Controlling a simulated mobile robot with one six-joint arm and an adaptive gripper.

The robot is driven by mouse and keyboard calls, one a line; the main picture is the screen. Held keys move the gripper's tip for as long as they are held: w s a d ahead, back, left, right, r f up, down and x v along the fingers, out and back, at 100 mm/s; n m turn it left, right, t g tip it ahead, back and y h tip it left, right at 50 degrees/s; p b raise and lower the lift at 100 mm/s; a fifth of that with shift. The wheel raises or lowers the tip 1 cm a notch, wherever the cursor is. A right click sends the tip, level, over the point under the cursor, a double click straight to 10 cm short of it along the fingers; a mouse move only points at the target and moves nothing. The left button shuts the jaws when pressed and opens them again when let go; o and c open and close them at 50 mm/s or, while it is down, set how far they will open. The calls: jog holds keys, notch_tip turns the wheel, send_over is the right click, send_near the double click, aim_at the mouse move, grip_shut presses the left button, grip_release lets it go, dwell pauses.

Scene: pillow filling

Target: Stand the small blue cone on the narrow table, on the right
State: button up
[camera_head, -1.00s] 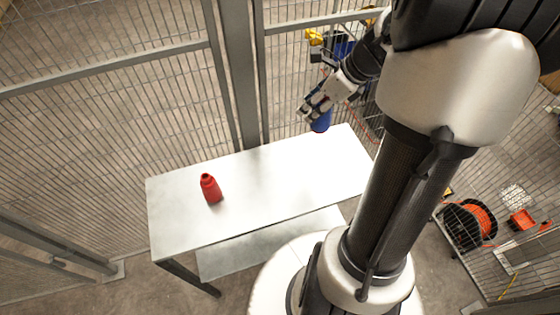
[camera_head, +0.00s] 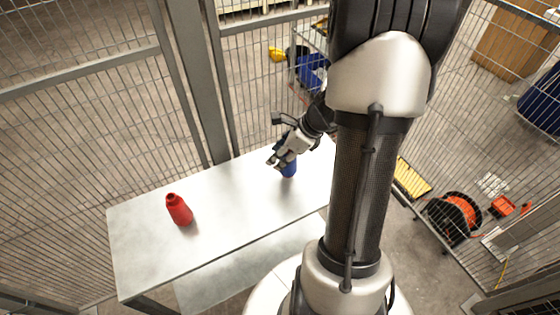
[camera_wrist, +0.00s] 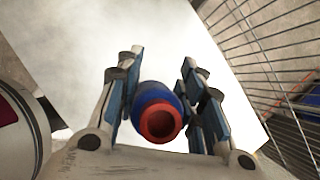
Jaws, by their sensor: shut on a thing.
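The small blue cone (camera_head: 289,169) is held by my gripper (camera_head: 281,158) over the right part of the narrow table (camera_head: 232,195). In the wrist view the cone (camera_wrist: 152,90) sits between the two fingers of my gripper (camera_wrist: 161,62), with its red ringed end facing the camera. The cone looks close to upright. Its lower end is close to the white tabletop, and I cannot tell if it touches. The fingers hide part of the cone in the head view.
A red bottle-shaped thing (camera_head: 179,210) stands on the left part of the table. The tabletop between it and the cone is clear. A mesh fence with a grey post (camera_head: 198,80) runs behind the table. An orange cable reel (camera_head: 455,213) is at the right.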

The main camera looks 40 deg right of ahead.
notch_tip(320, 180, down, 2)
jog(key=shift+f, duration=0.1)
jog(key=shift+r, duration=0.2)
jog(key=shift+f, duration=0.1)
jog(key=o, duration=0.6)
jog(key=shift+f+b, duration=0.15)
jog(key=shift+b, duration=0.2)
jog(key=o, duration=0.5)
jog(key=shift+o, duration=0.2)
jog(key=shift+r, duration=0.2)
jog(key=p+v, duration=0.5)
jog(key=v, duration=0.7)
